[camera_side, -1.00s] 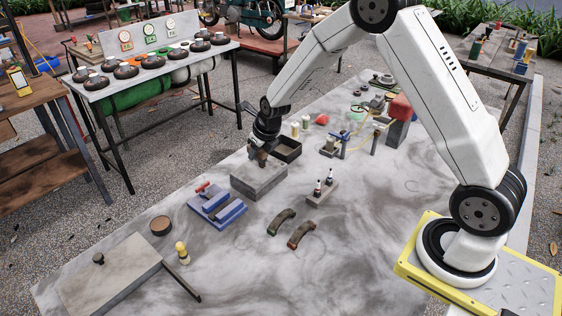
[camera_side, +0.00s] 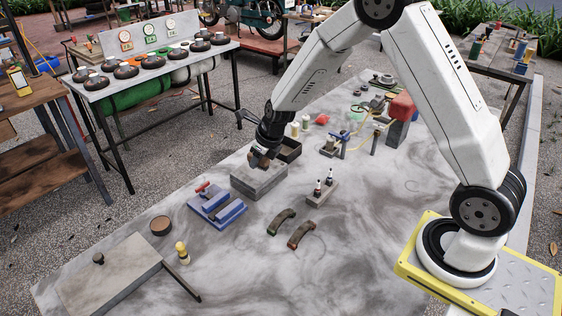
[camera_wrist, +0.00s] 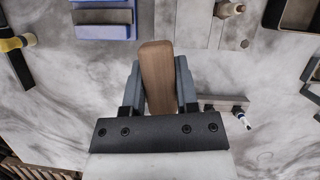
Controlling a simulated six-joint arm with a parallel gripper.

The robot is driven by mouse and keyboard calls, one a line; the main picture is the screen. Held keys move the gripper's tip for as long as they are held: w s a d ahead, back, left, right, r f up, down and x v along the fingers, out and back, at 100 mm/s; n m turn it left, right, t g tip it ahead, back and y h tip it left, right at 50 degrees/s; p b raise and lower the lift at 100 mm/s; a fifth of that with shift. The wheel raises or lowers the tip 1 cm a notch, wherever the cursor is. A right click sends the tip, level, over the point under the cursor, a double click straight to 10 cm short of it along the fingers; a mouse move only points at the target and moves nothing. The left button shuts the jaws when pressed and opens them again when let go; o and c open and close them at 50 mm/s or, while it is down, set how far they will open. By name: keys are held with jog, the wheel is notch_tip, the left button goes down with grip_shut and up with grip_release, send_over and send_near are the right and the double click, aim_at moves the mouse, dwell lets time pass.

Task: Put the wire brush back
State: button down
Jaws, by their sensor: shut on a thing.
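The wire brush shows as a brown wooden piece (camera_wrist: 157,80) between the two grey fingers in the wrist view. My gripper (camera_side: 262,160) is shut on it. In the side view the brush (camera_side: 258,162) is a small brown shape at the fingertips, just over the grey block (camera_side: 258,183). I cannot tell whether it touches the block. The brush's bristles are hidden in both views. In the wrist view my gripper (camera_wrist: 158,88) has the wood pointing up between its fingers, slightly tilted.
A blue fixture (camera_side: 217,207) stands left of the block, an open dark box (camera_side: 287,150) behind it. A small stand with two bottles (camera_side: 321,191) and two curved pads (camera_side: 281,221) lie to the right.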

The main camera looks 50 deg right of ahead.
jog(key=s+a+n+g+y, duration=0.2)
jog(key=s+a+n, duration=0.55)
jog(key=s, duration=0.35)
jog(key=s+a+n+g+y, duration=0.2)
jog(key=s+a+n, duration=0.4)
jog(key=s+n, duration=0.45)
jog(key=m, duration=0.2)
send_over(238, 258)
jog(key=s+d, duration=0.1)
jog(key=d, duration=0.1)
jog(key=f, duration=0.8)
jog(key=shift+s+a+f, duration=0.1)
jog(key=shift+a+f, duration=0.15)
jog(key=shift+w+a+f, duration=0.1)
jog(key=shift+w+f, duration=0.25)
jog(key=shift+f, duration=0.05)
jog(key=shift+w+f, duration=0.3)
jog(key=shift+f, duration=1.55)
jog(key=shift+f, duration=0.1)
